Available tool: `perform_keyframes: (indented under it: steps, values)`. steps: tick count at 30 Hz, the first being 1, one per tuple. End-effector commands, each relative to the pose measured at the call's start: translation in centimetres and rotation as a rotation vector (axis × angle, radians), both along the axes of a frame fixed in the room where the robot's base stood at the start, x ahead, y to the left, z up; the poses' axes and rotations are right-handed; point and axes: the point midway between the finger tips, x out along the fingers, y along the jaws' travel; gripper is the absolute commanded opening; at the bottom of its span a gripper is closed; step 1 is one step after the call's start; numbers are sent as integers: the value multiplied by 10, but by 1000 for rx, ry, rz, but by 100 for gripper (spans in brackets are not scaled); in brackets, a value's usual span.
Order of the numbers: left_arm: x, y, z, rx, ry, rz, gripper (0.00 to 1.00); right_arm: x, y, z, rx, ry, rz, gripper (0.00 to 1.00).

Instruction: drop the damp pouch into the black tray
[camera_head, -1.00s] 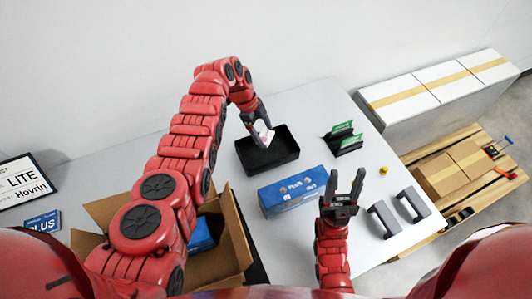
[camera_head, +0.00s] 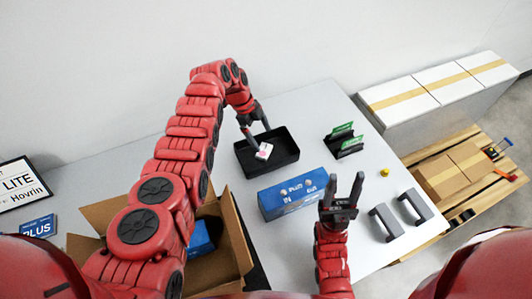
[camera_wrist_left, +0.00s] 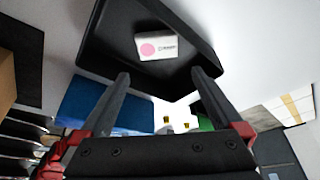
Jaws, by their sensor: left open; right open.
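The pouch (camera_head: 264,151) is small and white with a pink round mark. It lies inside the black tray (camera_head: 285,161), and it also shows in the left wrist view (camera_wrist_left: 158,46) against the tray's dark interior (camera_wrist_left: 115,35). My left gripper (camera_head: 257,132) is over the tray, open and empty, with its fingers apart; in the left wrist view its fingertips (camera_wrist_left: 160,76) are clear of the pouch. My right gripper (camera_head: 342,187) is open and empty, pointing up near the front of the table beside the blue box.
A blue box (camera_head: 292,194) stands just in front of the tray. Green-and-black holders (camera_head: 344,141), a small yellow piece (camera_head: 384,172) and grey brackets (camera_head: 400,215) are to the right. An open cardboard box (camera_head: 234,243) is at the front left.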

Motion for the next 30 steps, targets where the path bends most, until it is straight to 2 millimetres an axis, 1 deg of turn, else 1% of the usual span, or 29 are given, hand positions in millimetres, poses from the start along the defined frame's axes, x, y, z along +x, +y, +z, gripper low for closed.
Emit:
perform_keyframes:
  steps: [1,2,9,12,15,20,30]
  values:
    - [2,4,12,1,-1,1,100,0,0,6,0,0,0,50]
    - [3,7,17,0,-2,2,100,0,0,7,0,0,0,50]
    - [12,26,62,-1,-4,2,100,0,0,-8,0,0,0,50]
    - [14,31,76,-1,-1,2,100,0,0,-15,0,0,0,50]
    - [15,35,88,0,0,1,100,0,0,-18,0,0,0,50]
    - [16,37,94,1,1,1,100,0,0,-19,0,0,0,50]
    - [15,37,94,0,2,0,100,0,0,-18,0,0,0,50]
